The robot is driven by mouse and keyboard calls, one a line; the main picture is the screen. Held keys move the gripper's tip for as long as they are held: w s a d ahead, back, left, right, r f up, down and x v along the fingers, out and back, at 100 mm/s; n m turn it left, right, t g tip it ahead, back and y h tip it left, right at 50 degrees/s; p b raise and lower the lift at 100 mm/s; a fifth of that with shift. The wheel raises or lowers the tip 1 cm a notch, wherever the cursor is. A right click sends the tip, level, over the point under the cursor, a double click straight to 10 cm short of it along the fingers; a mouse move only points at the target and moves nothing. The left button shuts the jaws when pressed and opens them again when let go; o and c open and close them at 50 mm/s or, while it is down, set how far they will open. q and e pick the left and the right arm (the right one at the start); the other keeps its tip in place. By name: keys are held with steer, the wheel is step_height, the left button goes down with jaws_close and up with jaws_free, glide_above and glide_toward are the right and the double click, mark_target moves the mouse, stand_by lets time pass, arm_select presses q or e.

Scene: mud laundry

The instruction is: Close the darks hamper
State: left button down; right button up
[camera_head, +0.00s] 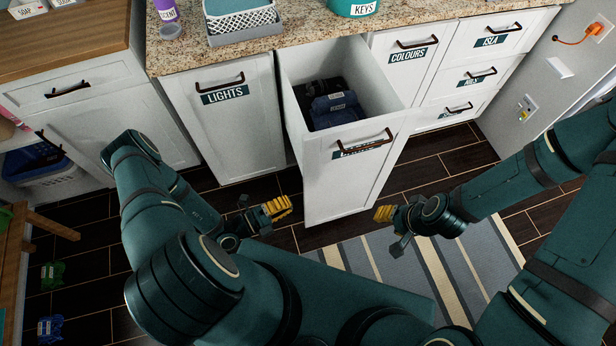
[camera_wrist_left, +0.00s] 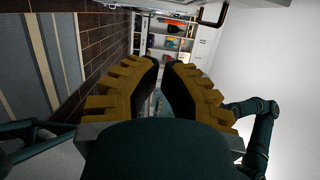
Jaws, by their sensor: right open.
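The darks hamper (camera_head: 340,185) is a white pull-out bin in the middle of the counter front, in the head view. It stands well out from the counter, with dark folded clothes (camera_head: 333,104) inside. Its dark bar handle (camera_head: 364,142) partly hides the label, so I cannot read it. My left gripper (camera_head: 280,208) is open and empty, low beside the left of the hamper front. In the left wrist view its yellow fingers (camera_wrist_left: 165,68) are apart with nothing between them. My right gripper (camera_head: 384,213) is open and empty, low to the right of the hamper front.
The lights hamper (camera_head: 230,130) is shut to the left; the colours hamper (camera_head: 402,75) and small drawers (camera_head: 462,75) are shut to the right. A grey basket (camera_head: 243,25) stands on the granite counter. A striped rug (camera_head: 455,275) lies on the dark floor.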

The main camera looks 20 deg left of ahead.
mark_target(309, 177)
arm_select(q)
steer(key=shift+w+d, duration=0.6)
steer(key=shift+w, duration=1.25)
steer(key=shift+w+d, duration=0.65)
steer(key=shift+w, duration=1.2)
steer(key=shift+w+d, duration=0.6)
steer(key=shift+w, duration=1.25)
steer(key=shift+a+f, duration=0.1)
